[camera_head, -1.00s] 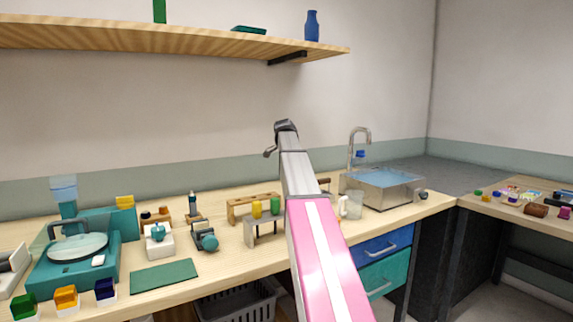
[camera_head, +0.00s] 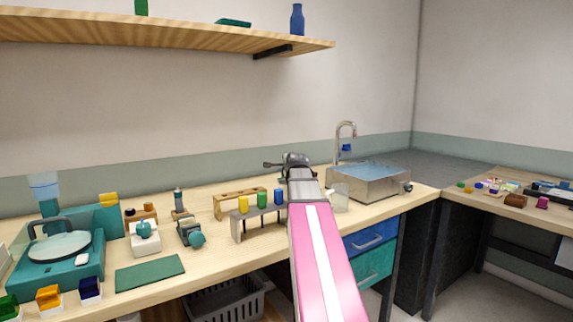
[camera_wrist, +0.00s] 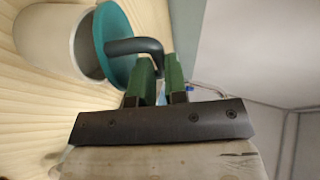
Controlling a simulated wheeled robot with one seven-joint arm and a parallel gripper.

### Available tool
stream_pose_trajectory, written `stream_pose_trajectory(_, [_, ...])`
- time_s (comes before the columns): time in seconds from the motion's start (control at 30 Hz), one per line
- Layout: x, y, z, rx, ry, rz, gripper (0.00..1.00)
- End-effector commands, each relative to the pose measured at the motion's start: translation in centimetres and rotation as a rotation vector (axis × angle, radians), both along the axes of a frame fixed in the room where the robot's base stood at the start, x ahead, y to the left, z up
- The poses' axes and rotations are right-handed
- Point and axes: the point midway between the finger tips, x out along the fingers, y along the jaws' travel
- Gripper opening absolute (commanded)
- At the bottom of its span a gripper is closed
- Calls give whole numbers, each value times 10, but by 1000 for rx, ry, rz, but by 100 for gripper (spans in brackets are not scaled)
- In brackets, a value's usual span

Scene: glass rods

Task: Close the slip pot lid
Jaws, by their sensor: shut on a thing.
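The slip pot (camera_wrist: 62,40) shows in the wrist view at the upper left as a cream, round-walled vessel with its mouth partly in view. Its teal lid (camera_wrist: 118,72) stands at the mouth, at an angle to the rim, and leaves a gap. A dark bent handle (camera_wrist: 130,46) sticks out from the lid. My gripper (camera_wrist: 160,66) has green fingers, which are shut on this handle.
A rack with coloured jars (camera_head: 262,201) stands close on the left. A green mat (camera_head: 150,273) lies farther left. A wooden shelf (camera_head: 150,38) hangs above.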

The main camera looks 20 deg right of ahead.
Motion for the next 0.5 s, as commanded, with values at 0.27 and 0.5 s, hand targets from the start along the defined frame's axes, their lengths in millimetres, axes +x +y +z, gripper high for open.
stream_pose_trajectory(0.27, [-11,-2,-14,25,-111,1,0])
stream_pose_trajectory(0.5, [-16,-3,-25,23,-106,1,0])
